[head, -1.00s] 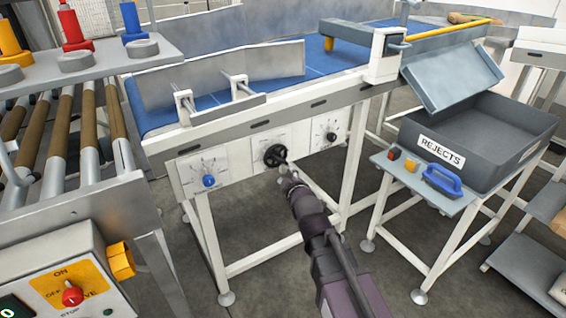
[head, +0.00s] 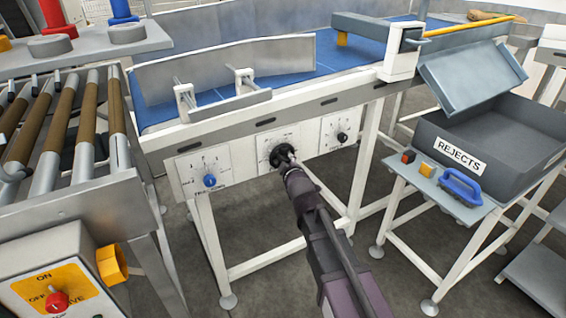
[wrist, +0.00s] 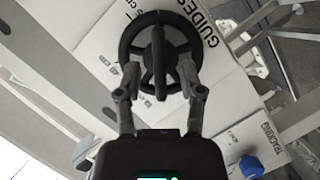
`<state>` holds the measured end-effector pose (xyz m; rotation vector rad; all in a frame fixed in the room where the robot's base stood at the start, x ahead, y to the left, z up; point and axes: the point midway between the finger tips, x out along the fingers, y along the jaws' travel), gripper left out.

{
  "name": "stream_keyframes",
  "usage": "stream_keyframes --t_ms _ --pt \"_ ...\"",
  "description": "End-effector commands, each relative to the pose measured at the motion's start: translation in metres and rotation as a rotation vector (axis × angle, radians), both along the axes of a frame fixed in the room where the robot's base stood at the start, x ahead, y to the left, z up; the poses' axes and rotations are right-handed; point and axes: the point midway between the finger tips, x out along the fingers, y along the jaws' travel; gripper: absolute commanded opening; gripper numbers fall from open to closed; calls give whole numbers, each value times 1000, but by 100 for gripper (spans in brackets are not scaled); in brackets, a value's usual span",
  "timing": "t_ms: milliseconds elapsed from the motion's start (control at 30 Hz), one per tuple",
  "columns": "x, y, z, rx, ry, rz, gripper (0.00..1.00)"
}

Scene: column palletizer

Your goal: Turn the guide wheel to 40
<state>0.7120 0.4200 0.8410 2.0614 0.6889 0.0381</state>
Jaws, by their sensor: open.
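The guide wheel (head: 277,156) is a black handwheel on a white dial plate on the front of the blue-belt conveyor. In the wrist view the wheel (wrist: 126,42) has the word GUIDES beside it, and a dark bar stands across its middle. My gripper (wrist: 160,75) is open, with one finger on each side of that bar and the tips over the near part of the rim. I cannot tell whether the fingers touch the wheel. In the head view my gripper (head: 288,160) covers part of the wheel. The dial's pointer and numbers are too small or hidden to read.
A blue knob (head: 210,181) is on the plate to the left, and a black knob (head: 342,138) is to the right. A grey REJECTS bin (head: 480,147) stands on a side table at right. A roller conveyor (head: 60,125) is at left.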

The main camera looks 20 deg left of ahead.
Motion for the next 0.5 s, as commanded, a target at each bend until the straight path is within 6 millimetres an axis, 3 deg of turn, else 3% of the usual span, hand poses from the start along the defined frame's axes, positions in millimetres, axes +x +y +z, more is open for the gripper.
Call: stream_keyframes --t_ms 500 --pt "0 17 -4 0 0 13 50"
